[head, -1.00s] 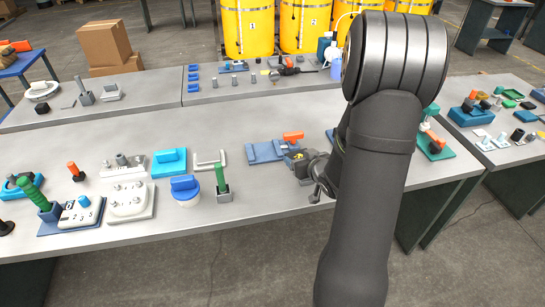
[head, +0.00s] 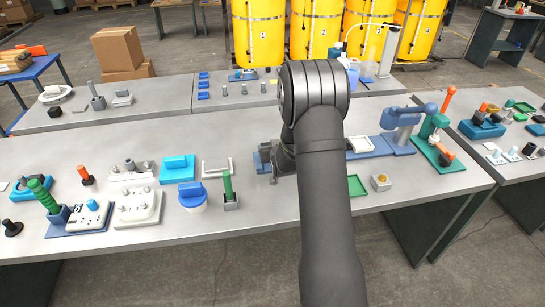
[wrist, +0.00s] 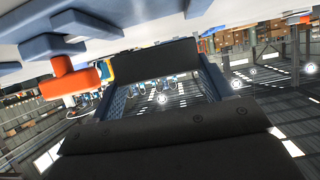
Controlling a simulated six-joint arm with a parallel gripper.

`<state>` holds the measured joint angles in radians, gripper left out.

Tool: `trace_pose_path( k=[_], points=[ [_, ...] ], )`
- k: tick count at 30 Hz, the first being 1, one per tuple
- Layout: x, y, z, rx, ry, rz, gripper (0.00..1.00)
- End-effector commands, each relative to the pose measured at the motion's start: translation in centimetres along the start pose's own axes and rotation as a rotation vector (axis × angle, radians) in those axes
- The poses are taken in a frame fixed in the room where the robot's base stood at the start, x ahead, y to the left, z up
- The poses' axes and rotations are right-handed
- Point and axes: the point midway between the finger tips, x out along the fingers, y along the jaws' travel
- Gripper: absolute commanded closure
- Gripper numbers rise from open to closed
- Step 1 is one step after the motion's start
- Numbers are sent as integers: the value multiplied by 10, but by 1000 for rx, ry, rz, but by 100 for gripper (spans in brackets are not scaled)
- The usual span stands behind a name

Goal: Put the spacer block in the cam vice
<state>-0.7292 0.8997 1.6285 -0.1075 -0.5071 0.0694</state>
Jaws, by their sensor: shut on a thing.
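My gripper (head: 272,162) is low over the bench, mostly hidden behind my own arm in the head view. In the wrist view its two blue-grey fingers close on a dark block (wrist: 155,58), which I take to be the spacer block. The cam vice (head: 260,158) is blue-grey and mostly covered by my gripper in the head view. In the wrist view, blue-grey vice parts (wrist: 72,45) and its orange lever (wrist: 70,78) are left of the held block. I cannot tell whether the block touches the vice or sits between its jaws.
A green-handled post (head: 228,188) and a white clamp frame (head: 216,167) stand left of my gripper. To the right are a green tray (head: 356,187), a grey block with a yellow knob (head: 381,182) and a blue lever fixture (head: 398,140). The front bench strip is clear.

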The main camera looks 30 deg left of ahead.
Motion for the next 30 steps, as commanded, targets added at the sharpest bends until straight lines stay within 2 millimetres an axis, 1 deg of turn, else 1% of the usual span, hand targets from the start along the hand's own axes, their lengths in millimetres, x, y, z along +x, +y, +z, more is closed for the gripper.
trace_pose_path(
  k=[5,10,22,23,24,25,26,30],
  points=[
    [7,0,13,0,2,0,65],
    [16,0,32,-1,2,0,65],
    [18,0,36,-1,4,0,65],
    [18,0,37,-1,2,0,22],
    [18,0,37,-1,2,0,14],
    [18,0,37,-1,2,0,8],
    [18,0,37,-1,2,0,6],
    [18,0,37,-1,2,0,6]
  ],
)
